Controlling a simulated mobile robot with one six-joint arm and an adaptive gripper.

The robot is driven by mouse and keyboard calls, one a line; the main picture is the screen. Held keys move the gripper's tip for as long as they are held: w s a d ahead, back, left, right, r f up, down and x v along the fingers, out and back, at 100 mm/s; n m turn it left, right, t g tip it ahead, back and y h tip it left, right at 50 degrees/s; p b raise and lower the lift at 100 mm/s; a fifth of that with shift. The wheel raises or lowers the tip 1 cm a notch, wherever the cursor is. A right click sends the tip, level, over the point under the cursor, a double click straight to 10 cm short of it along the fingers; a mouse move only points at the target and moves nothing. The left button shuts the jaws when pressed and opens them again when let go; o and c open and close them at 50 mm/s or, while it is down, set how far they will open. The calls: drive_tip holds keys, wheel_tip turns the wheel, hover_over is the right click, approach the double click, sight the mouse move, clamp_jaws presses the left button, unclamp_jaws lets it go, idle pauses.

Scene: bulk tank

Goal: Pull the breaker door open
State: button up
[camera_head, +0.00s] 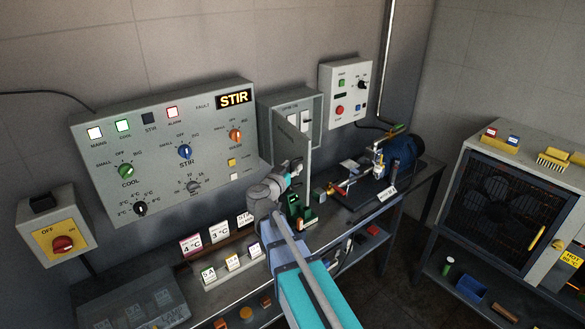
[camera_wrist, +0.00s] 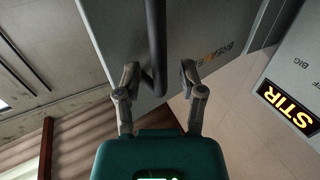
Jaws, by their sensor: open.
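The breaker box (camera_head: 268,122) is a grey cabinet on the back wall, right of the large control panel. Its door (camera_head: 304,152) stands swung out from the box, seen nearly edge-on, and pale breakers show inside. In the wrist view the grey door face (camera_wrist: 205,30) fills the upper middle, with partly readable lettering. A dark bar handle (camera_wrist: 155,45) runs down it. My gripper (camera_wrist: 159,68) is open, with one finger on each side of the handle's lower end; contact cannot be told. In the head view my gripper (camera_head: 296,167) is at the door, partly hidden by my arm.
The large control panel (camera_head: 160,155) with its lit STIR sign is left of the box. A smaller button box (camera_head: 346,92) is to the right. The bench below holds label cards (camera_head: 191,244) and a pump assembly (camera_head: 372,168). A caged cabinet (camera_head: 505,205) stands at far right.

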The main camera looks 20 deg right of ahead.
drive_tip(key=shift+a, duration=0.1)
drive_tip(key=v, duration=1.2)
drive_tip(key=shift+r, duration=0.1)
idle(0.3)
